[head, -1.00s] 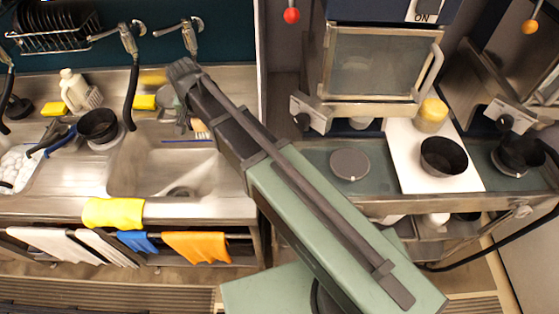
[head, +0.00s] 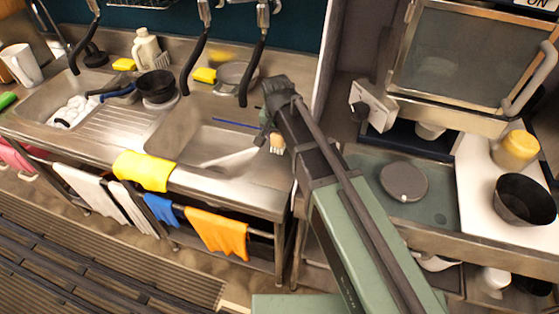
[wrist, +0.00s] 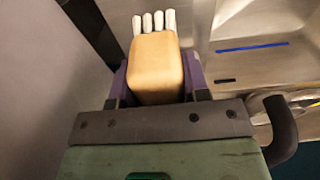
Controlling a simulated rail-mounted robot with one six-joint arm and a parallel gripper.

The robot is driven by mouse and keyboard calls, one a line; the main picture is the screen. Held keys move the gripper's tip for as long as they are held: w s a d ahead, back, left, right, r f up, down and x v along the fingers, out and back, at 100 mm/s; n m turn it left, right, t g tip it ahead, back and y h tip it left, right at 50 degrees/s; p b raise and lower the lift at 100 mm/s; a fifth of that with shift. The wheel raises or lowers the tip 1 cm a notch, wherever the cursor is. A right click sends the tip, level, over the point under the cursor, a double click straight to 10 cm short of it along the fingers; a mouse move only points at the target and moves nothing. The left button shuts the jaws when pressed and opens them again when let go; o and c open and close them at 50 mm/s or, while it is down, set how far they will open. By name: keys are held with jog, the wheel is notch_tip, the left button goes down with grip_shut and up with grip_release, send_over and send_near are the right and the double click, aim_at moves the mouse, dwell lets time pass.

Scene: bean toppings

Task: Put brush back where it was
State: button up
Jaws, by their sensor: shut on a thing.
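The brush (wrist: 155,68) has a tan wooden block with several white bristle tufts at its far end. In the wrist view it sits between the purple fingers of my gripper (wrist: 157,82), which is shut on it. In the head view the brush (head: 277,143) shows as a small tan piece below my gripper (head: 269,130), near the right end of the right sink basin. My arm partly hides it there. I cannot tell whether the brush touches the steel.
A blue strip (head: 235,126) lies along the sink's back ledge; it also shows in the wrist view (wrist: 252,47). A black hanging tap (head: 252,72) stands behind the basin (head: 212,150). A round lid (head: 403,181) and a dark bowl (head: 525,199) are at right.

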aim_at(279, 145)
jog(key=shift+f, duration=0.35)
notch_tip(279, 145, down, 4)
jog(key=b, duration=0.4)
jog(key=shift+f, duration=0.25)
jog(key=shift+r, duration=0.3)
jog(key=shift+f, duration=0.25)
jog(key=o, duration=0.8)
jog(key=shift+r, duration=0.1)
jog(key=shift+o, duration=0.2)
jog(key=r+p, duration=0.4)
jog(key=s+r+p, duration=0.1)
jog(key=r+p, duration=0.7)
jog(key=shift+s+a+r, duration=0.15)
jog(key=shift+s+r, duration=0.1)
jog(key=shift+r, duration=0.05)
jog(key=shift+f, duration=0.1)
jog(key=shift+f, duration=0.1)
